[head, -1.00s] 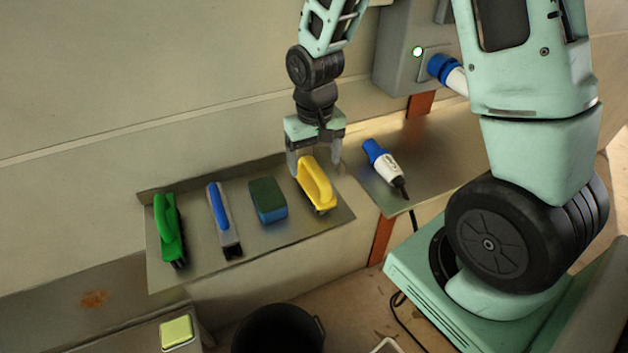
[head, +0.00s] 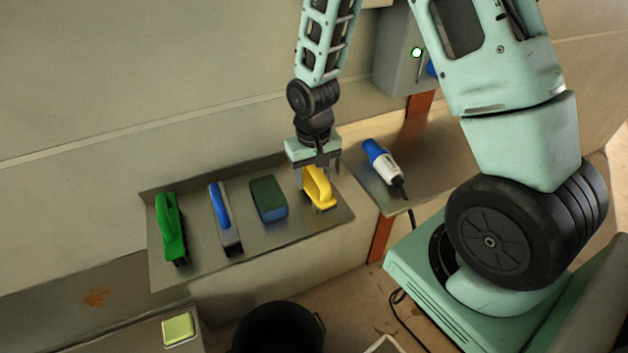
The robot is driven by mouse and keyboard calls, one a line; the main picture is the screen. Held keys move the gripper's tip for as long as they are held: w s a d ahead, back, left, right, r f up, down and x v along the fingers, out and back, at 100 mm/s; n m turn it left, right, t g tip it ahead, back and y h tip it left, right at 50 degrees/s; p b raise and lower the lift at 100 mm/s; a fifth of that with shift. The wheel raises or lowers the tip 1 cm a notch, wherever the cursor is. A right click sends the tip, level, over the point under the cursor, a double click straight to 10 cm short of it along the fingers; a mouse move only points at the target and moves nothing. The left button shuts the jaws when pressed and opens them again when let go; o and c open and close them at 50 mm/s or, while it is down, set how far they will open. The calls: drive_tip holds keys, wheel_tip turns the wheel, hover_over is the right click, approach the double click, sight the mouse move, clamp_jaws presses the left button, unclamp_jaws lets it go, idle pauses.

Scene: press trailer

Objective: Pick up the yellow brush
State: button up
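The yellow brush (head: 321,190) lies at the right end of a metal shelf, its handle loop facing up. My gripper (head: 317,180) points down at the brush's far end, with one finger to the left of the handle and the other behind or over it. The fingers look apart, around the handle's upper part. I cannot tell whether they touch it.
On the same shelf (head: 190,272) are a green brush (head: 168,225), a blue-handled brush (head: 222,215) and a green-blue sponge (head: 268,198). A blue-white plug (head: 383,165) lies on the right shelf. A black bucket (head: 277,330) and a yellow-green block (head: 177,329) are below.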

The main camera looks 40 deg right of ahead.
drive_tip(key=shift+c, duration=1)
wheel_tip(320, 180, up, 10)
drive_tip(key=shift+o, duration=0.7)
